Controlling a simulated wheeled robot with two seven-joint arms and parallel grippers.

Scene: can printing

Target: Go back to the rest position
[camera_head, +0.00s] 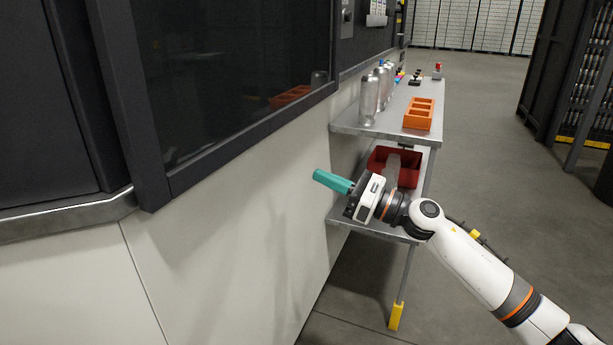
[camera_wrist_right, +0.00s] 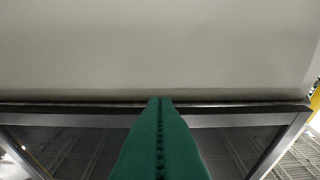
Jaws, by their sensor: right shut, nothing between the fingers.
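My right arm comes in from the lower right in the head view. Its gripper (camera_head: 333,181) has green fingers that point left, towards the pale machine panel. The fingers are shut with nothing between them. In the right wrist view the two green fingers (camera_wrist_right: 160,140) lie together along a toothed seam, in front of a plain pale surface and a dark-framed window. In the head view the gripper is in front of and left of the two-level metal table, at about the height of its lower shelf (camera_head: 375,222). My left gripper is not in view.
An orange tray (camera_head: 419,114) and several silver cans (camera_head: 369,100) stand on the table's upper top (camera_head: 392,127). A red bin (camera_head: 408,172) sits on the lower shelf behind my right wrist. The machine with its dark window (camera_head: 230,70) fills the left. Open floor (camera_head: 490,150) lies right of the table.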

